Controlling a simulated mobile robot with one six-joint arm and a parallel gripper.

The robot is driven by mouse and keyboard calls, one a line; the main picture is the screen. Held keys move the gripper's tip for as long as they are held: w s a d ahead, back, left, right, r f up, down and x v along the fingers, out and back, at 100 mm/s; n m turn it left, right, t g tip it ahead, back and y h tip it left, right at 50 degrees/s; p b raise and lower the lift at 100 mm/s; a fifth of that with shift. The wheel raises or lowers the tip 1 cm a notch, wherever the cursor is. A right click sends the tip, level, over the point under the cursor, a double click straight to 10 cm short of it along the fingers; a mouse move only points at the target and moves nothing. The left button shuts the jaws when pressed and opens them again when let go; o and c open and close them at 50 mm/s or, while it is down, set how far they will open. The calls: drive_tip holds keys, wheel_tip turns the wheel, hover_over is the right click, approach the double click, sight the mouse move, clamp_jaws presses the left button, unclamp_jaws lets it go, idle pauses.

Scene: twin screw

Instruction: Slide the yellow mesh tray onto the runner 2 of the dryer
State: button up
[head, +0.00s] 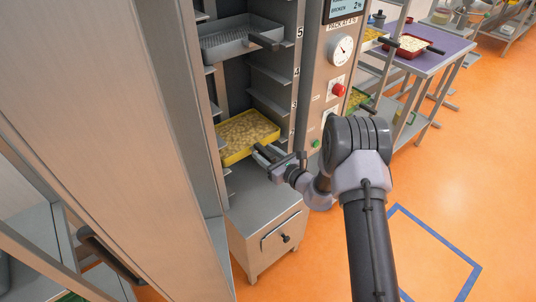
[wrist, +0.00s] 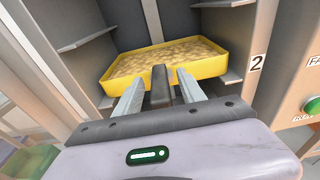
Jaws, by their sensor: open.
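The yellow mesh tray (head: 247,137) is inside the dryer (head: 262,72), filled with pale pieces. In the wrist view the tray (wrist: 205,68) sits between the side runners, level with or just above the label 2 (wrist: 256,64); I cannot tell exactly how it rests on them. Its dark handle (wrist: 161,86) points out toward me. My gripper (head: 268,155) is at the tray's front. In the wrist view the two fingers of my gripper (wrist: 161,88) stand apart, one on each side of the handle, with gaps showing.
A grey tray (head: 236,42) with a dark handle sits higher in the dryer, near label 5. Empty runners (head: 270,75) lie between. A control panel (head: 339,60) with a gauge and red button is to the right. A purple-topped table (head: 430,55) holds a red tray (head: 408,46).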

drive_tip(key=p+v, duration=0.4)
drive_tip(key=v, duration=1.3)
drive_tip(key=shift+s+d, duration=0.1)
drive_tip(key=shift+s, duration=0.05)
drive_tip(key=f+v, duration=0.1)
drive_tip(key=v, duration=0.7)
drive_tip(key=shift+s+d, duration=0.3)
drive_tip(key=shift+s, duration=0.1)
drive_tip(key=shift+r, duration=0.1)
